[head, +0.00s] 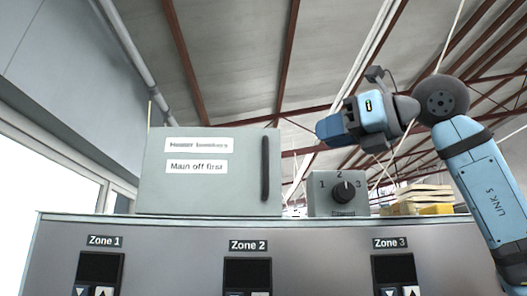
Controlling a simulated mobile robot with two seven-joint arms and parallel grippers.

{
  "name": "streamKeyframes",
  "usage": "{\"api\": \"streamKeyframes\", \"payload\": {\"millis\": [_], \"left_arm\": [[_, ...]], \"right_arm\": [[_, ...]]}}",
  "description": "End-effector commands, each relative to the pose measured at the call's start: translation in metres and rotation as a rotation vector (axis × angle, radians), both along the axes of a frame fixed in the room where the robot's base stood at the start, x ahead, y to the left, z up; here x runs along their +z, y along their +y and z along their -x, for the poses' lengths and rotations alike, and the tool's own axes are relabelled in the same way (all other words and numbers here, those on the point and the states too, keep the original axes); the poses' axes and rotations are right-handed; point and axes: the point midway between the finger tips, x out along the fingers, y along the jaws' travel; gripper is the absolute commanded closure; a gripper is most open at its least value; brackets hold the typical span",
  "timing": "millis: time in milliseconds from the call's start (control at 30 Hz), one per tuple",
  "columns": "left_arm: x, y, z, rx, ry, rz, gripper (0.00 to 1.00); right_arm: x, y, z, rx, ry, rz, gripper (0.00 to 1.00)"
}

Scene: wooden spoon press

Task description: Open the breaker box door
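The breaker box (210,197) is a grey box on top of the control panel in the head view. Its front door looks closed. The door has two white labels, "Heater breakers" and "Main off first", and a dark vertical handle (265,168) near its right edge. My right gripper (325,130) is up and to the right of the handle, with its blue end pointing left toward the box. It appears apart from the handle. Its fingertips are too unclear to tell open from shut. My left gripper is not in view.
A small grey switch box (322,206) with a dark knob (343,191) marked 1, 2, 3 stands right of the breaker box. Yellowish stacked boards (422,200) are further right. The control panel (170,268) below has Zone 1, 2 and 3 displays.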

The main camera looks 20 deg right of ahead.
Motion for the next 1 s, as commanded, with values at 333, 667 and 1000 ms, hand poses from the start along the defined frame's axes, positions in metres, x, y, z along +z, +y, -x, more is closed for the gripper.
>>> {"api": "streamKeyframes", "payload": {"millis": [333,667,1000], "left_arm": [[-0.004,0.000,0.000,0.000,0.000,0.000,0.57],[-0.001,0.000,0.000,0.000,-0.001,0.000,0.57],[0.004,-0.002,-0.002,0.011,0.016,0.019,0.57]], "right_arm": [[-0.001,-0.013,0.015,-0.001,0.001,0.001,0.76],[0.001,-0.014,0.016,0.000,0.000,0.000,0.76],[0.000,-0.017,0.020,-0.001,-0.001,-0.001,0.76]]}}
